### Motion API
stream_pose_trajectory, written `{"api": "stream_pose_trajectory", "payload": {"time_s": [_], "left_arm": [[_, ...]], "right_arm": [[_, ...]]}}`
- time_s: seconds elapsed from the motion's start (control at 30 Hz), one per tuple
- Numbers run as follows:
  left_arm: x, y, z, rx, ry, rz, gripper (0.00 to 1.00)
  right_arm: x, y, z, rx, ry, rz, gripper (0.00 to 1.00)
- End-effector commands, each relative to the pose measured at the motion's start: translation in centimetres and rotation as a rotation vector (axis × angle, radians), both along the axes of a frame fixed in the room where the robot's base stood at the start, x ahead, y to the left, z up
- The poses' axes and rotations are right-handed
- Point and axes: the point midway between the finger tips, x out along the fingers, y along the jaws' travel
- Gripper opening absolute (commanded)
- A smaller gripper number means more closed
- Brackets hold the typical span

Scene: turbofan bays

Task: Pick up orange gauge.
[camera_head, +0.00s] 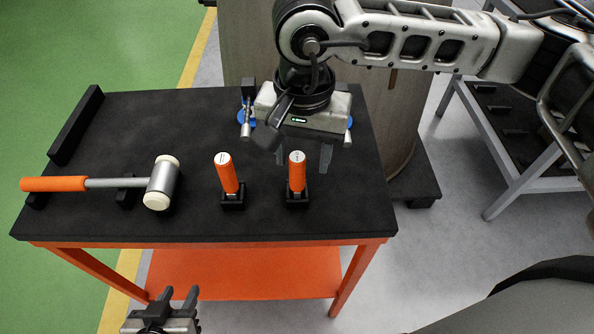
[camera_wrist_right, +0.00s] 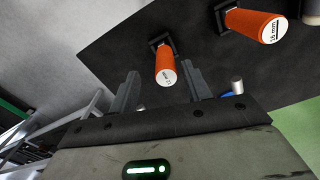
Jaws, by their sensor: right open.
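Two orange gauges stand upright in small black holders on the dark tabletop. The right-hand orange gauge (camera_head: 297,172) is in its holder (camera_head: 298,200); the other orange gauge (camera_head: 227,173) is to its left in a like holder (camera_head: 233,202). My right gripper (camera_head: 300,153) is open just behind the right-hand gauge. In the right wrist view that gauge (camera_wrist_right: 166,66) shows between the two fingertips (camera_wrist_right: 162,84), with no visible grip on it. The other gauge (camera_wrist_right: 257,25) is at the upper right there. My left gripper (camera_head: 177,296) is open and empty below the table's front edge.
A mallet (camera_head: 161,183) with an orange handle lies on the left of the table (camera_head: 120,220). Small metal and blue parts (camera_head: 246,117) stand at the table's back. An orange lower shelf (camera_head: 245,275) is under the tabletop. A grey-framed rack (camera_head: 500,130) stands at right.

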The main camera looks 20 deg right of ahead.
Motion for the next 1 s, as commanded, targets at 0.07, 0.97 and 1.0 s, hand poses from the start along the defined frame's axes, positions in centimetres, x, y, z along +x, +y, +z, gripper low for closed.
{"api": "stream_pose_trajectory", "payload": {"time_s": [0.07,0.97,1.0], "left_arm": [[0.2,0.0,0.2,-0.003,-0.005,0.003,0.36],[0.7,0.3,1.1,0.005,-0.011,0.01,0.36],[0.7,0.3,1.1,0.004,-0.012,0.01,0.36]], "right_arm": [[0.0,0.0,-0.5,0.0,0.0,-0.001,0.48],[0.3,0.6,-5.9,0.0,0.0,-0.001,0.0],[0.3,0.6,-5.9,0.0,0.0,-0.001,0.0]]}}
